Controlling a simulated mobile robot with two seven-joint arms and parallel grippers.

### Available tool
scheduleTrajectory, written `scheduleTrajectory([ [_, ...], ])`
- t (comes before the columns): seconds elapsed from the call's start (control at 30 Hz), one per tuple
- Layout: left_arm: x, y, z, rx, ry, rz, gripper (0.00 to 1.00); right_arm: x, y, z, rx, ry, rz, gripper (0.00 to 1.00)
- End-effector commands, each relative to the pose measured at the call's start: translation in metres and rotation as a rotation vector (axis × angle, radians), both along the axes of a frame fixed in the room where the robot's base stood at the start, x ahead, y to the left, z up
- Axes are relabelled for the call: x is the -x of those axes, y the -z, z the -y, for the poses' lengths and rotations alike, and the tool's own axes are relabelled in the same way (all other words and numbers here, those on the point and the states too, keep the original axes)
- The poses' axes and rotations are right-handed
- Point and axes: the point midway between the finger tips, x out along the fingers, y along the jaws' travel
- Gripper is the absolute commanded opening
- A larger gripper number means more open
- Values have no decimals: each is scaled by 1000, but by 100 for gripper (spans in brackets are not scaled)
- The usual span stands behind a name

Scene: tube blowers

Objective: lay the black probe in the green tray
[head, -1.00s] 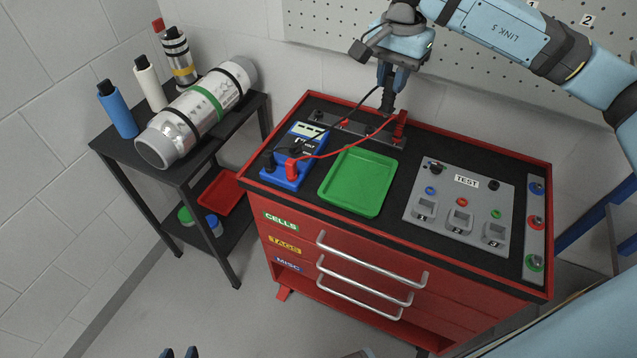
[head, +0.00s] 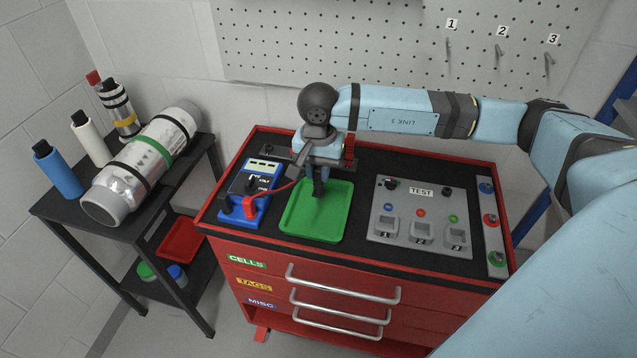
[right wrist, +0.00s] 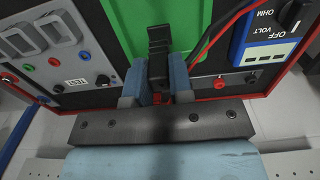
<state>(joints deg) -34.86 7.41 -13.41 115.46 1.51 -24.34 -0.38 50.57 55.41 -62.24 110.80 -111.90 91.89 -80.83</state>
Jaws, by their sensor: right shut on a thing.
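The green tray (head: 330,222) lies on the black top of the red cabinet, beside the blue meter (head: 264,182); part of it shows in the right wrist view (right wrist: 195,22). My right gripper (head: 318,178) is above the back part of the tray. It is shut on the black probe (right wrist: 158,50), which sticks out between the blue fingers in the right wrist view, over the tray. In the head view the probe is mostly hidden by the gripper, and I cannot tell whether it touches the tray. My left gripper is not in view.
A red probe (head: 349,147) stands in the rack at the back, and its red lead crosses to the meter. The grey test panel (head: 412,205) is right of the tray. A black side table (head: 60,208) with a metal cylinder stands left. The tray's front part is clear.

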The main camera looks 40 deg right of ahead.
Motion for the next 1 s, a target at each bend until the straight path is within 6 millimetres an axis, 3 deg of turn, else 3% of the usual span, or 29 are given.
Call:
scheduleTrajectory([
  [0.37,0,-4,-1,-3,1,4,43,0,43,0,0,0,-1,0],
  [0.77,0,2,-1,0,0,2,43,0,51,0,0,0,0,0],
  [0.8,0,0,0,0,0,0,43,0,49,0,0,0,0,27],
  [0.87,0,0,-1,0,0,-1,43,0,48,0,0,0,0,41],
  [0.9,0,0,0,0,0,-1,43,0,48,0,0,0,0,46],
  [1.0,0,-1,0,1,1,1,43,0,48,0,0,0,0,46],
])
